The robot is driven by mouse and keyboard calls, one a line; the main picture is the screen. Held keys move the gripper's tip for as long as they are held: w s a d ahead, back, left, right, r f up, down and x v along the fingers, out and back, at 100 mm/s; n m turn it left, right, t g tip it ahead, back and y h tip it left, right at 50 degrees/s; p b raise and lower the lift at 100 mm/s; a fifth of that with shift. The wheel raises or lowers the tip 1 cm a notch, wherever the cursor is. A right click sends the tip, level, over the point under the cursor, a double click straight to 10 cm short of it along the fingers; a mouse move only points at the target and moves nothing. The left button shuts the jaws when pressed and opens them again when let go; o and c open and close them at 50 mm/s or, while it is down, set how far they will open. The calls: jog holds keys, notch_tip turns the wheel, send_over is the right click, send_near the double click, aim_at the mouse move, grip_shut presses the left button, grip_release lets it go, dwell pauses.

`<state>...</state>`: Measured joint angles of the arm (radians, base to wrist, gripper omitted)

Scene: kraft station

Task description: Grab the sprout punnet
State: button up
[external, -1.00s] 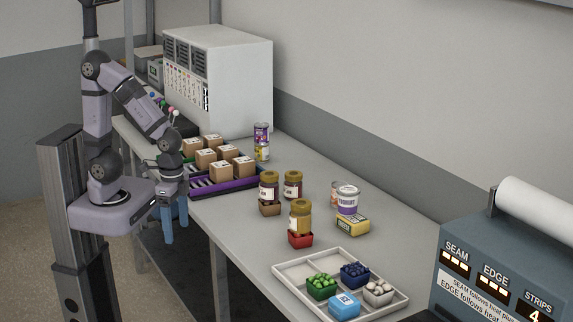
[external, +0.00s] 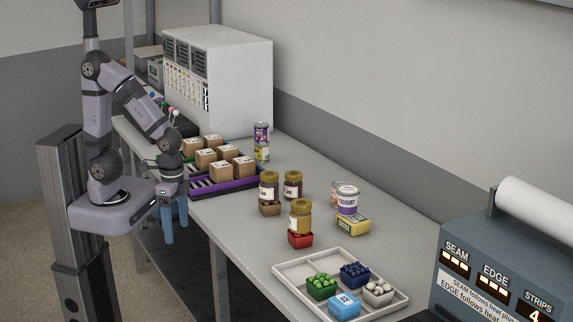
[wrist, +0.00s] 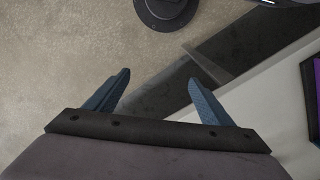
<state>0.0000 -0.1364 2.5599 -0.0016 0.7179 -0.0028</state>
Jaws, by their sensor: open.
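The sprout punnet, a green tub (external: 321,292) heaped with round green sprouts, sits in the white divided tray (external: 292,273) at the near end of the table in the external view. My gripper (external: 174,226) hangs low beside the table's left edge, far from the punnet. In the wrist view, its blue fingers (wrist: 156,88) are spread apart with nothing between them. The punnet does not show in the wrist view.
Beside the punnet in the tray are a blue punnet of dark berries (external: 354,274), a white-topped punnet (external: 379,292) and a light blue box (external: 344,306). Boxes (external: 225,165) fill a purple crate (external: 205,190) near my arm.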

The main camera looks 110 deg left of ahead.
jog(key=shift+c, duration=1.1)
